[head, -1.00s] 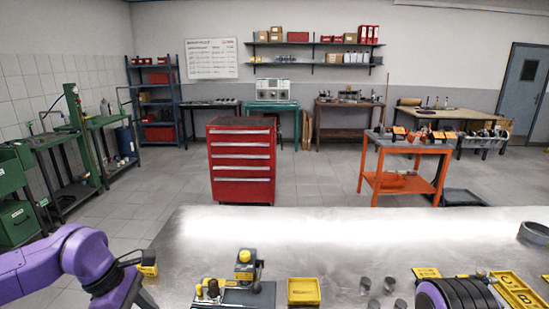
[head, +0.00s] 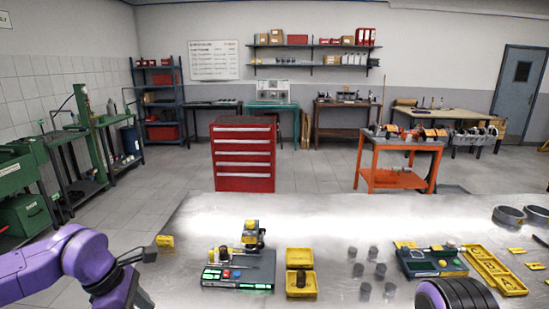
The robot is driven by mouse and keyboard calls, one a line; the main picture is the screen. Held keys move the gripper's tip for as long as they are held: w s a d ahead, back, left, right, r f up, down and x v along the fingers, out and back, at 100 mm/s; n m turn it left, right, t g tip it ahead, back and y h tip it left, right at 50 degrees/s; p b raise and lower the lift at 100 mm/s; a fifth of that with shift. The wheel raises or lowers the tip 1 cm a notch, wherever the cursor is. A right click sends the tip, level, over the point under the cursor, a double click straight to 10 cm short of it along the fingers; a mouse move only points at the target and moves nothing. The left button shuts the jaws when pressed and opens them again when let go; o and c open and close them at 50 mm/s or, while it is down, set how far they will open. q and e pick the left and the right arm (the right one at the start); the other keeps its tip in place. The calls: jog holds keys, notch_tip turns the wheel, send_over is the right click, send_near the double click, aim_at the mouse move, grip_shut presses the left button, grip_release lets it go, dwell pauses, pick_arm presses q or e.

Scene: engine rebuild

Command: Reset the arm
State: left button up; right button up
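My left arm (head: 85,262) comes in from the left as purple links bending down at the bench's left front corner. Its gripper is below the picture edge and hidden. Of my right arm only a black ribbed part (head: 458,295) with a purple rim shows at the bottom right. Its gripper is also out of the picture. No task object is held in view.
The metal bench (head: 330,225) carries a control box (head: 238,270), yellow trays (head: 300,257), several grey cylinders (head: 377,271), a dark green tray (head: 430,262), a long yellow holder (head: 495,270) and grey rings (head: 508,216). A red cabinet (head: 243,155) and orange cart (head: 398,160) stand behind.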

pick_arm(q)
jog(key=s+a+f+m+t+y+b, duration=0.1)
jog(key=s+f+m+t+y+b, duration=0.2)
jog(key=f, duration=0.9)
jog(key=s+a+f+m+t+y+b, duration=0.15)
jog(key=f+y, duration=0.35)
jog(key=f, duration=0.7)
jog(key=s+f+m+g+b, duration=0.1)
jog(key=s+f+m, duration=0.4)
jog(key=s, duration=0.5)
jog(key=s+f+m+g+b, duration=0.1)
jog(key=s+f+m, duration=0.4)
jog(key=s+f, duration=0.3)
jog(key=shift+s+a+f+g+h, duration=0.25)
jog(key=shift+s+g+h, duration=0.15)
jog(key=shift+s, duration=0.6)
jog(key=shift+d, duration=0.1)
